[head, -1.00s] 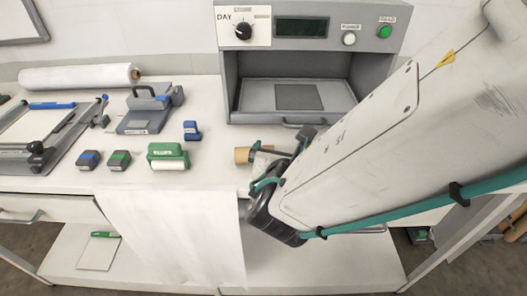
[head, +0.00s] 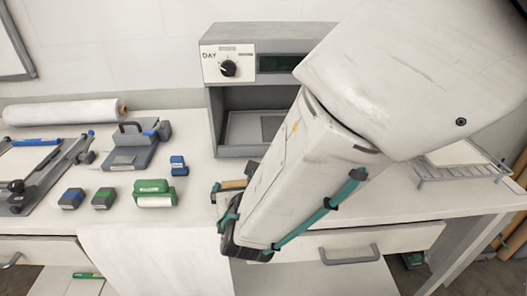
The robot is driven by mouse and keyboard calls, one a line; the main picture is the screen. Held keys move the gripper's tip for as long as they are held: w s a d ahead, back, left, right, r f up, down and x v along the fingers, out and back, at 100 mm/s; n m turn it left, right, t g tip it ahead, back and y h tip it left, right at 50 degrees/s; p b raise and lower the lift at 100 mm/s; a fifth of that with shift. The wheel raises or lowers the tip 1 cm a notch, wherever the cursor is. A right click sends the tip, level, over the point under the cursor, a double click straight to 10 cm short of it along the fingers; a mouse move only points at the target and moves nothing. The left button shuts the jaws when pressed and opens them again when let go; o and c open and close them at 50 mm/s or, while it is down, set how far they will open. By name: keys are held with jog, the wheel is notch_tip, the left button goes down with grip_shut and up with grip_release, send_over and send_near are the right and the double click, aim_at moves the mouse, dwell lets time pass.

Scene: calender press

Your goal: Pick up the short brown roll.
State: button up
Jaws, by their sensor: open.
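The short brown roll (head: 233,185) lies on the white bench top, in front of the grey press. Only a small part of it shows; my arm and gripper hide the rest. My gripper (head: 221,197) is open at the roll, with a dark and teal finger close to the roll's left end. Whether the fingers touch the roll or stand around it, I cannot tell. My white arm comes in from the upper right and covers the right half of the press.
The grey press (head: 226,110) with a DAY dial stands behind. A wire rack (head: 460,172) stands at the right. A drawer handle (head: 350,256) juts out in front.

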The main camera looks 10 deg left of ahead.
jog(key=c, duration=0.8)
jog(key=shift+r, duration=0.1)
